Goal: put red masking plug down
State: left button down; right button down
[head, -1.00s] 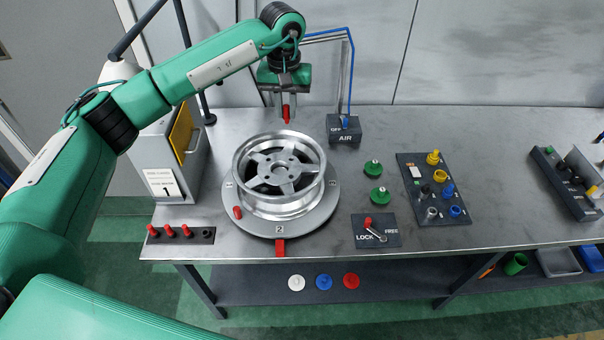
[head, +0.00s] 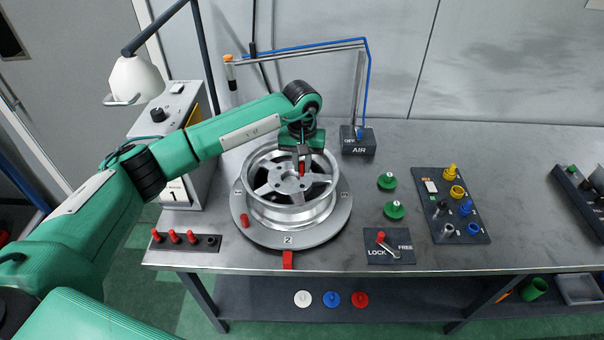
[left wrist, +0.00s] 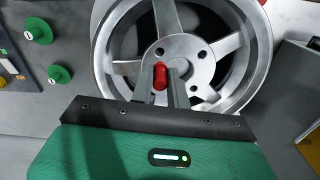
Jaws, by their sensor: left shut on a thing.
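The red masking plug (head: 302,168) is between the fingers of my left gripper (head: 303,160), which is shut on it. It is over the hub of the silver spoked wheel (head: 262,208), and it also shows in the left wrist view (left wrist: 160,74) in front of the hub holes. I cannot tell whether the plug touches the hub. The wheel lies flat on a round grey turntable (head: 268,236). Several red plugs (head: 174,236) stand in a dark rack (head: 207,247) at the front left, with one place there not holding a red plug. My right gripper is not in view.
A lock lever plate (head: 391,255) and two green knobs (head: 393,210) are right of the wheel. A dark board with coloured caps (head: 432,187) lies farther right. The AIR box (head: 358,146) stands behind, and a grey cabinet (head: 205,180) is at left.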

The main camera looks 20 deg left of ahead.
aim_at(302, 171)
pick_arm(q)
notch_tip(302, 171, down, 3)
jog(key=shift+f+b, duration=0.1)
jog(key=shift+b, duration=0.25)
jog(key=shift+f, duration=0.1)
jog(key=shift+f+b, duration=0.65)
jog(key=shift+b, duration=0.2)
jog(key=c, duration=1.4)
grip_release()
jog(key=shift+o, duration=0.2)
jog(key=shift+r, duration=0.15)
